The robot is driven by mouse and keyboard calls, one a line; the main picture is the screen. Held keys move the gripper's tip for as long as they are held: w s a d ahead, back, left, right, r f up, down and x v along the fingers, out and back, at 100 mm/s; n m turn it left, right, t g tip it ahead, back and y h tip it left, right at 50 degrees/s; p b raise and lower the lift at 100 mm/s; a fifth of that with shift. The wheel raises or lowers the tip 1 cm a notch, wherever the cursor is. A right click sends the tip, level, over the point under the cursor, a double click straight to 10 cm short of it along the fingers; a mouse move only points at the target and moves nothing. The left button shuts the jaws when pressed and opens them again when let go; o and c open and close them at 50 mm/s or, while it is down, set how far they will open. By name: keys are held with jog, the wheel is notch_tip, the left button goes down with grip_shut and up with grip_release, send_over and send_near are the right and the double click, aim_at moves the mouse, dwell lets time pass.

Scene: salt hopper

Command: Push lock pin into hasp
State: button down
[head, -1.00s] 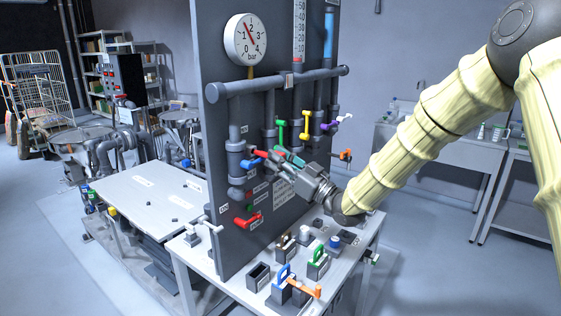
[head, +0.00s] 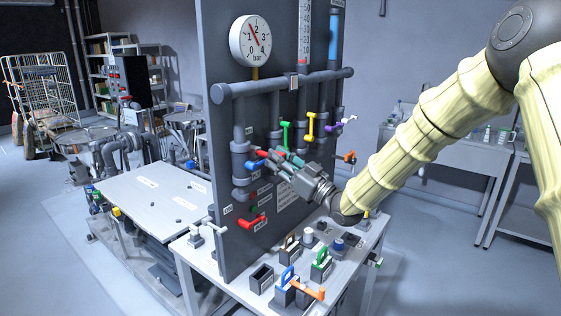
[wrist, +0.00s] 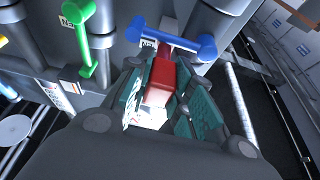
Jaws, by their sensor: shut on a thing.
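My gripper (head: 284,160) is at the grey panel, beside the blue valve handle (head: 254,166). In the wrist view my gripper (wrist: 168,95) has its teal pads closed on a red piece (wrist: 160,82), which I take for the lock pin. The red piece points toward the blue handle (wrist: 172,38), and its far end is close to the handle's stem. I cannot tell whether they touch. A white label shows beside the red piece. I cannot make out the hasp's opening; the fingers and the red piece hide that area.
A red handle (head: 250,222) sits below. The bench holds an empty black box (head: 262,278) and green (head: 321,262) and blue (head: 287,278) padlock-like pieces.

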jog(key=shift+w+a, duration=0.35)
jog(key=shift+a, duration=0.1)
dwell(0.3)
jog(key=c, duration=1.2)
grip_release()
jog(key=o, duration=0.5)
jog(key=shift+s+d, duration=0.1)
jog(key=shift+d, duration=0.05)
jog(key=b+v, duration=0.2)
jog(key=v, duration=0.3)
jog(key=shift+s+d+f, duration=0.15)
jog(key=shift+s+d, duration=0.05)
jog(key=shift+d, duration=0.05)
